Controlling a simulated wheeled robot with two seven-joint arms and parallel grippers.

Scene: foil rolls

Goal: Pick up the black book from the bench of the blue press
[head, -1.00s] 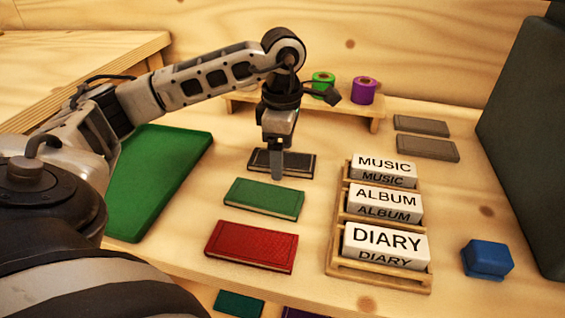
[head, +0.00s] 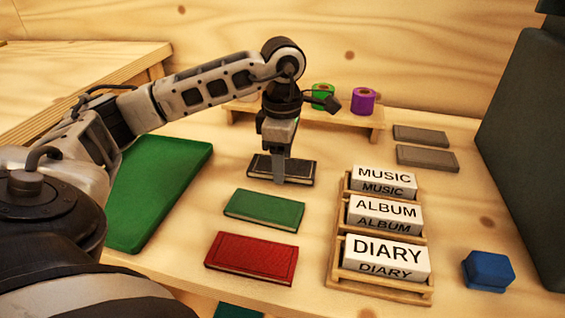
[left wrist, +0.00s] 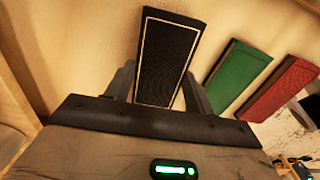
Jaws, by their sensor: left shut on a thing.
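The black book (head: 300,172) lies at the back of a row of books on the wooden bench (head: 190,240). My left gripper (head: 279,178) points down over it, shut on the book, with one finger showing at its front edge. In the left wrist view the black book (left wrist: 166,60) sits between the two fingers of my left gripper (left wrist: 160,85). From these views I cannot tell whether the book is off the bench. No blue press is clearly identifiable; a small blue block (head: 488,270) sits at the right. My right gripper is not in view.
A green book (head: 264,208) and a red book (head: 252,257) lie in front. A wooden rack (head: 380,290) with MUSIC, ALBUM and DIARY blocks stands to the right. A low shelf (head: 350,118) with green and purple rolls is behind. A green mat (head: 160,190) lies left.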

